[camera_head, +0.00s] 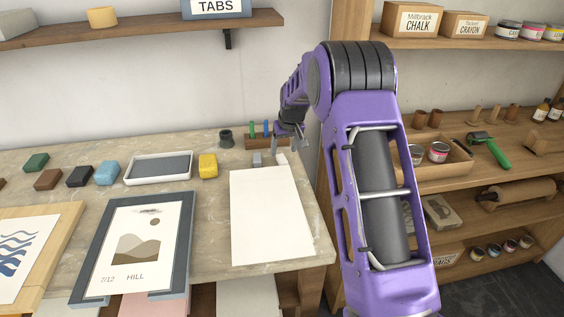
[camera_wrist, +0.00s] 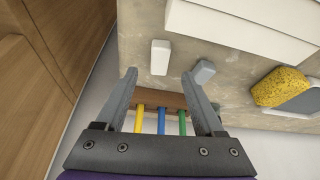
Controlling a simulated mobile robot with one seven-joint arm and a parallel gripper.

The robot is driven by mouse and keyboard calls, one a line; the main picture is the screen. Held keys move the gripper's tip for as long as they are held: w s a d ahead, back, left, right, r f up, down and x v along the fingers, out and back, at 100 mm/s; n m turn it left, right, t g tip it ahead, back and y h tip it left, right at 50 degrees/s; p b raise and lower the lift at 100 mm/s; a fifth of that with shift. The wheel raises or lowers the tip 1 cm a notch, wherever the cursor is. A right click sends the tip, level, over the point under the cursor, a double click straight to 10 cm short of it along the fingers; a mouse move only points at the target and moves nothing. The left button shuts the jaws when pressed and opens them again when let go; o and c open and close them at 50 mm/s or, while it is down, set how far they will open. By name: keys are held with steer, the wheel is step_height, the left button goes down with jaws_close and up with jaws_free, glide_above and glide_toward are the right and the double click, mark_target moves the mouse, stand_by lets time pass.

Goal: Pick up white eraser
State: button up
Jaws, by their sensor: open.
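The white eraser (camera_head: 282,158) lies on the stone-topped table, just behind the stack of white paper. In the wrist view the white eraser (camera_wrist: 160,57) is a small upright block shape, a little beyond the gap between my fingertips. My gripper (camera_head: 289,147) is above the back right of the table, close to the eraser. In the wrist view my gripper (camera_wrist: 159,75) is open, with nothing between its fingers. A grey eraser (camera_wrist: 204,72) lies to the right of the white one, near the right fingertip; it also shows in the head view (camera_head: 257,159).
A wooden rack (camera_wrist: 172,101) with yellow, blue and green sticks lies below my fingers in the wrist view. The paper stack (camera_head: 270,215), a yellow sponge (camera_head: 208,166) and a white tray (camera_head: 158,181) are nearby. A wooden shelf unit (camera_head: 335,120) borders the table's right side.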

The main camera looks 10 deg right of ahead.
mark_target(282, 158)
steer(key=x, duration=0.5)
steer(key=shift+f, duration=0.1)
jaws_close()
